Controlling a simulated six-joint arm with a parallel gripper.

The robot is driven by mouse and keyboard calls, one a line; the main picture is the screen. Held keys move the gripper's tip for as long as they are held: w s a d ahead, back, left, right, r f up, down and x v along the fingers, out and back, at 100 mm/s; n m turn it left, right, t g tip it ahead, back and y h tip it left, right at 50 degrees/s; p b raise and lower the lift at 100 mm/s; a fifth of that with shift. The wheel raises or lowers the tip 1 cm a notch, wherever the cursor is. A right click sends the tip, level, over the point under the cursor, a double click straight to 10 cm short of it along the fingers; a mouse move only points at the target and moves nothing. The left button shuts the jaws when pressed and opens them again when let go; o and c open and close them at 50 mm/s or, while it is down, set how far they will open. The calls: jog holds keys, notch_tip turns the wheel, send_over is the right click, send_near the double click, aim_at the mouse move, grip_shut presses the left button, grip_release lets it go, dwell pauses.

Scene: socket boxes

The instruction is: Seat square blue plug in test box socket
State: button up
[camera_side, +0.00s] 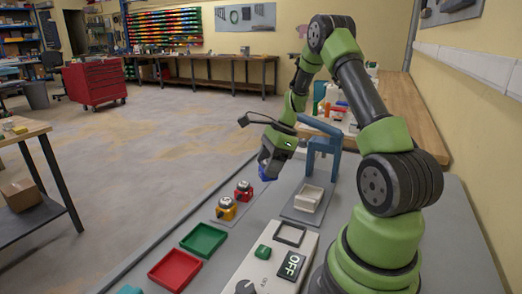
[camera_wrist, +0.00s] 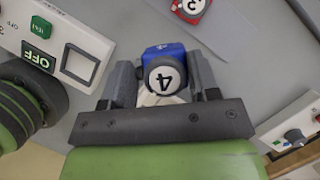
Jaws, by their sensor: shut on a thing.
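The blue plug (camera_side: 263,172) is held in the jaws of my gripper (camera_side: 267,163), above the table and apart from it. In the wrist view the plug (camera_wrist: 164,49) shows a blue body and a round white cap marked 4, between the two fingers. The test box (camera_side: 262,262) lies in the foreground of the side view, with a green button, an OFF display and a square dark-framed socket (camera_side: 290,234). In the wrist view the socket (camera_wrist: 79,65) is at the left, apart from the plug, and looks empty. The plug's underside is hidden.
A yellow plug (camera_side: 226,208) and a red plug (camera_side: 244,190) stand on a grey strip left of the test box. A green tray (camera_side: 203,239) and a red tray (camera_side: 174,270) lie nearer. A blue arch (camera_side: 322,146) rises behind a white block (camera_side: 308,197).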

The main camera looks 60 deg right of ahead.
aim_at(288, 242)
jog(key=s+a+n+g+y, duration=0.1)
jog(key=s+a+n+g, duration=0.2)
jog(key=s+a+n, duration=0.7)
jog(key=shift+m, duration=0.3)
jog(key=shift+s+d+x, duration=0.1)
jog(key=shift+s+x, duration=0.1)
jog(key=shift+x, duration=0.7)
jog(key=shift+s+d+x, duration=0.15)
jog(key=shift+x, duration=0.75)
jog(key=shift+s+d+x, duration=0.1)
jog(key=shift+s+x, duration=0.1)
jog(key=shift+x, duration=0.65)
jog(key=shift+f, duration=0.3)
jog(key=o, duration=1.4)
jog(key=shift+c, duration=0.2)
notch_tip(288, 242, up, 7)
